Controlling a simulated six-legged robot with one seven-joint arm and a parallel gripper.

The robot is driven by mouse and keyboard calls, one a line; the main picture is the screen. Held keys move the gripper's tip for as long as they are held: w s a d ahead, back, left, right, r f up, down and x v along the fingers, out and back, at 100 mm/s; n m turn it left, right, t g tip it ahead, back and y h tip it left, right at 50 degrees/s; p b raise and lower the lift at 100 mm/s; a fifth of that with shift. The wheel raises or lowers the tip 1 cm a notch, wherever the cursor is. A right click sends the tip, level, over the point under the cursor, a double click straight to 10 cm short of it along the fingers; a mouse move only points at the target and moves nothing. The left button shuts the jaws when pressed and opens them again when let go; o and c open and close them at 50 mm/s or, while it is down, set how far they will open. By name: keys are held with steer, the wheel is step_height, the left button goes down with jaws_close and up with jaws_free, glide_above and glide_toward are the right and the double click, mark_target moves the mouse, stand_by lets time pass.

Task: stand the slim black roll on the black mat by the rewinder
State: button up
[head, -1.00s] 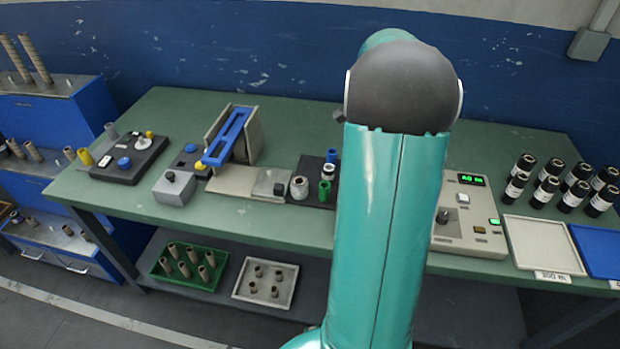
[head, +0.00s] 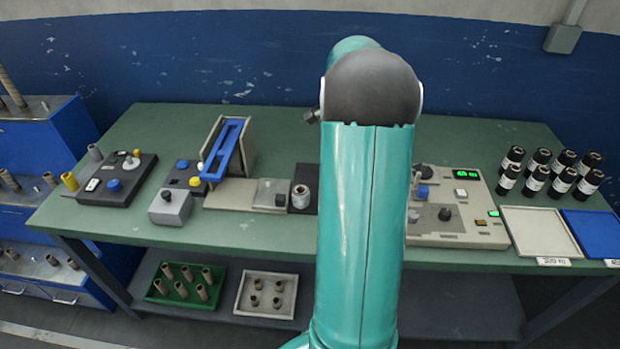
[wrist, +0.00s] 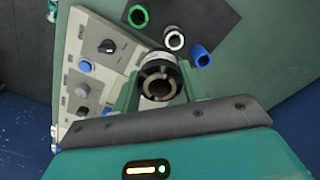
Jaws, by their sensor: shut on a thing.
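My gripper (wrist: 159,82) is shut on a slim black roll (wrist: 158,62) in the wrist view. The roll has a pale label band and a brown hollow core, and its open end faces the camera. A black mat (wrist: 222,14) lies beyond the roll in the wrist view, carrying a green ring, a white-and-dark ring and a blue ring. The roll is seen over the gap between the mat and the grey control panel; its height above the table is unclear. In the head view my arm hides the gripper, the roll and most of the mat (head: 299,209).
A grey panel machine with knobs and green displays (head: 455,236) stands right of my arm, also in the wrist view (wrist: 85,65). Several black rolls (head: 538,178) stand at the right, behind a white tray (head: 540,234) and a blue tray (head: 597,232). Green bench (head: 255,232) shows bare along the front.

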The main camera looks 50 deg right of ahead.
steer(key=w+f, duration=0.3)
steer(key=w, duration=0.1)
steer(key=w+f, duration=0.3)
steer(key=w, duration=0.1)
steer(key=w+d+f, duration=0.1)
steer(key=w+f, duration=0.2)
steer(key=w, duration=0.2)
steer(key=shift+d+f, duration=0.1)
steer(key=shift+f, duration=0.1)
steer(key=shift+w+f, duration=0.2)
steer(key=shift+f, duration=1.5)
steer(key=o, duration=1)
steer(key=shift+f, duration=0.2)
steer(key=shift+o, duration=0.4)
steer(key=shift+r, duration=0.1)
